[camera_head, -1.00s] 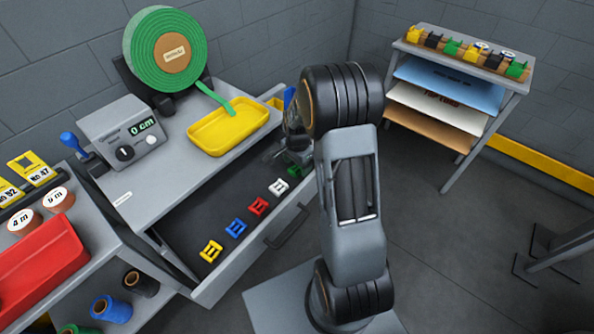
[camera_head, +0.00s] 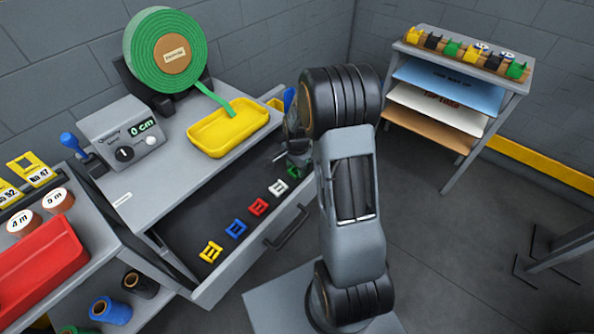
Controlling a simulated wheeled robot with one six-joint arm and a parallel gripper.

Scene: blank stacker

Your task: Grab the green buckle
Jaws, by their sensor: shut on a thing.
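The green buckle (camera_head: 293,172) is at the right end of the row of buckles in the open drawer, partly hidden by my arm and gripper. My gripper (camera_head: 295,163) is over that end of the drawer, shut on the green buckle. The fingertips are small and mostly hidden behind my arm, so their exact grip on the buckle is hard to see.
White (camera_head: 278,187), red (camera_head: 257,207), blue (camera_head: 236,228) and yellow (camera_head: 210,251) buckles lie in the open drawer (camera_head: 232,276). A yellow tray (camera_head: 228,128) and a green strap roll (camera_head: 139,60) are on the bench above. A shelf rack (camera_head: 470,70) stands at the right.

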